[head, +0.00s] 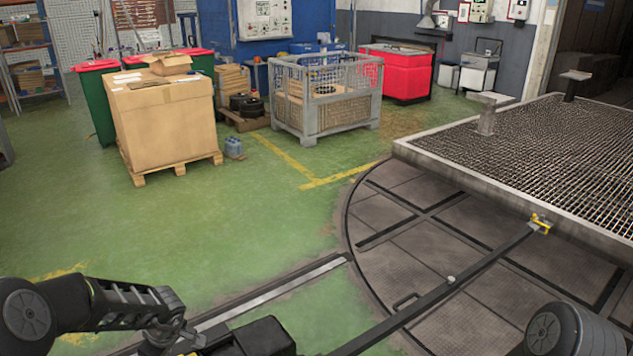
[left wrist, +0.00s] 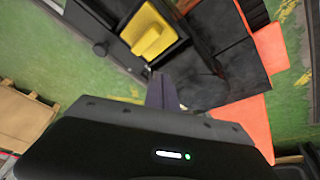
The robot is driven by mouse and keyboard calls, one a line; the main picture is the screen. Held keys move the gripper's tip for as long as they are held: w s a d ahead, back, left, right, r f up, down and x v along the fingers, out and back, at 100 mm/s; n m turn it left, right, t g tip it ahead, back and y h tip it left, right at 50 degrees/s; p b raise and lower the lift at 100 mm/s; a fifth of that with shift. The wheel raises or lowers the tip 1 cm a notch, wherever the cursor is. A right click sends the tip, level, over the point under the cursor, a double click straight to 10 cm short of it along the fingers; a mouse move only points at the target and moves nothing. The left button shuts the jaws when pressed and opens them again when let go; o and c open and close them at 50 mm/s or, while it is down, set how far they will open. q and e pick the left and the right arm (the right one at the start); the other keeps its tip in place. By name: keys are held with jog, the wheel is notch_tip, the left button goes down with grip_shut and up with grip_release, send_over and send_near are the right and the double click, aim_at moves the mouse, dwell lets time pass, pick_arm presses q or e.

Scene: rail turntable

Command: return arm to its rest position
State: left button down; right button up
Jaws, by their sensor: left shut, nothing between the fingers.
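My left arm (head: 120,305) comes in low from the left in the head view, bent, with its forearm near the bottom edge. My left gripper (left wrist: 165,92) shows in the left wrist view, its dark fingers together and empty. It points toward black, yellow and orange surfaces over green floor. Its fingertips cannot be made out in the head view. Only a rounded dark part of my right arm (head: 568,332) shows at the bottom right, and my right gripper is out of the picture.
A round turntable (head: 385,215) lies in the floor, with a dark bar (head: 430,298) across it and a raised grated platform (head: 400,150) at the right. A boxed pallet (head: 160,125), mesh crate (head: 325,120) and red bin (head: 400,72) stand behind. Green floor (head: 250,215) is clear between.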

pick_arm(q)
jog(key=s+d+f+m+t+h, duration=0.25)
jog(key=d+f, duration=0.25)
jog(key=d, duration=0.4)
jog(key=s+d+f+m+t+h, duration=0.1)
jog(key=s+d+f+m+h, duration=0.1)
jog(key=d+f+m, duration=0.5)
jog(key=s+d+f+m+g+h, duration=0.1)
jog(key=s+d+f+g+h, duration=0.1)
jog(key=s+d, duration=0.6)
jog(key=s+d+f+m+g+h, duration=0.1)
jog(key=s+d+m+g, duration=0.1)
jog(key=s+d, duration=0.7)
jog(key=s+g, duration=0.1)
jog(key=s, duration=0.1)
jog(key=shift+s+d+f+h, duration=0.3)
jog(key=shift+f+h, duration=0.05)
jog(key=shift+f, duration=0.05)
jog(key=shift+a+m, duration=0.1)
jog(key=shift+m, duration=0.15)
